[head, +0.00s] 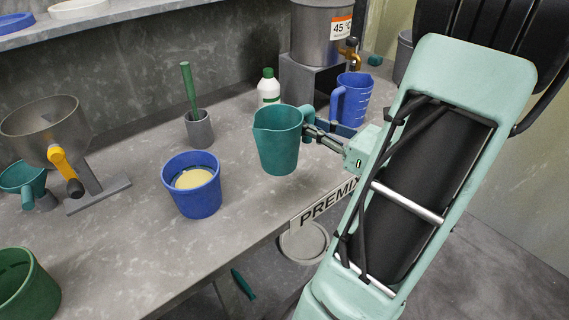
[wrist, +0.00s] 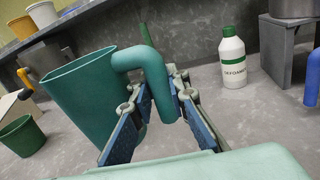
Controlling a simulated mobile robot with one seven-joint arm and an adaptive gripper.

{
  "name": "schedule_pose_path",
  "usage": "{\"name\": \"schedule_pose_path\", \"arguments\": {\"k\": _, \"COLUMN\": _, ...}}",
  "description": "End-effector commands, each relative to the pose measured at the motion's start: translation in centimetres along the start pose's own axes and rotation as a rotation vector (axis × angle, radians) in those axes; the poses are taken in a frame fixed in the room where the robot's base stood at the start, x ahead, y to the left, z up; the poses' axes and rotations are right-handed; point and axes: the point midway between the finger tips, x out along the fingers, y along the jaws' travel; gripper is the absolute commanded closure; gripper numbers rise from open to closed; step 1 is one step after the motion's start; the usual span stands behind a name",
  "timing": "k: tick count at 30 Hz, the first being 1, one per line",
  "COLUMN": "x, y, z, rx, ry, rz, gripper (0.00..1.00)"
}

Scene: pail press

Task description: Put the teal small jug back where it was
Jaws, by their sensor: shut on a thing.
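The teal small jug (head: 277,140) is upright over the counter in the head view, with its spout to the left and its handle to the right. My gripper (head: 314,130) reaches in from the right and is shut on the jug's handle. In the wrist view the jug (wrist: 80,105) is at the left, and its curved handle (wrist: 142,58) passes down between my gripper's fingers (wrist: 162,88). The jug looks empty from what shows of its inside. Whether its base touches the counter I cannot tell.
A blue pail (head: 192,186) with yellowish contents stands left of the jug. A white bottle (head: 268,88) and a blue jug (head: 352,100) stand behind it, beside a metal urn (head: 318,35) on a block. The counter's front edge, with a PREMIX sign (head: 327,202), is close.

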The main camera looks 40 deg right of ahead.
Motion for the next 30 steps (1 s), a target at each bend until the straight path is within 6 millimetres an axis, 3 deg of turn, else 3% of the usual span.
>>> {"name": "schedule_pose_path", "arguments": {"k": 11, "x": 6.1, "y": -6.2, "z": -3.6, "rx": 0.002, "ry": -0.003, "rz": 0.004, "gripper": 1.00}}
{"name": "schedule_pose_path", "arguments": {"k": 15, "x": 7.5, "y": -7.9, "z": -6.1, "rx": 0.003, "ry": -0.002, "rz": 0.002, "gripper": 1.00}}
{"name": "schedule_pose_path", "arguments": {"k": 30, "x": 9.5, "y": -10.2, "z": -10.2, "rx": 0.004, "ry": -0.001, "rz": 0.000, "gripper": 1.00}}
